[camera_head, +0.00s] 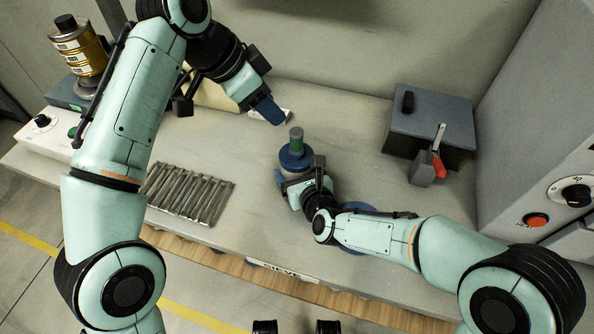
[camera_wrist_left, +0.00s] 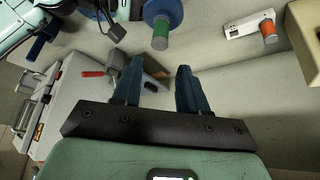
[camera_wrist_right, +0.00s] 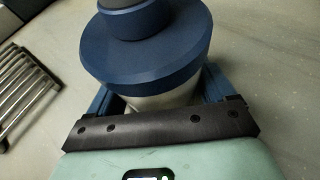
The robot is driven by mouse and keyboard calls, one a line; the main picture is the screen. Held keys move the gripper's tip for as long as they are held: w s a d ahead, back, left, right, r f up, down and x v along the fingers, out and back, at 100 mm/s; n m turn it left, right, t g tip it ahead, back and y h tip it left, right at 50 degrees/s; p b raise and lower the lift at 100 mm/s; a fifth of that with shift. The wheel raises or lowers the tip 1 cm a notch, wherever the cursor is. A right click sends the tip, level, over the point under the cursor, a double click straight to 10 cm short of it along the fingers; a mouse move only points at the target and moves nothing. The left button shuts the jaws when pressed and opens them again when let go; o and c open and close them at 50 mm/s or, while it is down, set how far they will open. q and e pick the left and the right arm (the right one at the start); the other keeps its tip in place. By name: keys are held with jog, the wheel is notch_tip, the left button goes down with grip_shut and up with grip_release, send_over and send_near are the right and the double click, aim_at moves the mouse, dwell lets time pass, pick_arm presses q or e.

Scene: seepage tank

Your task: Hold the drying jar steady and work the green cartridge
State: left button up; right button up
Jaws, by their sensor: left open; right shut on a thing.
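The drying jar (camera_head: 288,163) stands on the bench with a broad blue lid. The green cartridge (camera_head: 297,141) stands upright in the top of the lid, with a grey end. My right gripper (camera_wrist_right: 160,92) is shut around the jar's pale body below the lid; the cartridge is out of that wrist view. My left gripper (camera_head: 270,114) is open and empty, above and to the left of the cartridge. In the left wrist view the green cartridge (camera_wrist_left: 161,32) and blue lid (camera_wrist_left: 165,10) lie beyond the open fingers, apart from them.
A blue-grey box (camera_head: 430,125) and a red-handled lever (camera_head: 438,165) stand at the right. A white holder with an orange piece (camera_wrist_left: 268,30) is at the back. Bench between jar and box is clear.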

aim_at(296, 131)
pick_arm(q)
jog(key=o, duration=0.3)
jog(key=shift+o, duration=0.2)
jog(key=w+d+f+n+y, duration=0.1)
jog(key=f+n, duration=0.2)
jog(key=f, duration=0.1)
jog(key=w+d+f+n+t+y, duration=0.1)
jog(key=d+f+n, duration=0.1)
jog(key=f+n, duration=0.1)
jog(key=w+d+f+n+y, duration=0.1)
jog(key=d+f+n, duration=0.1)
jog(key=f+n, duration=0.1)
jog(key=shift+w+d+f+t+y, duration=0.15)
jog(key=shift+f+t+y, duration=0.2)
jog(key=shift+f, duration=0.45)
jog(key=shift+c, duration=0.2)
grip_shut()
jog(key=shift+r, duration=0.35)
dwell(1.7)
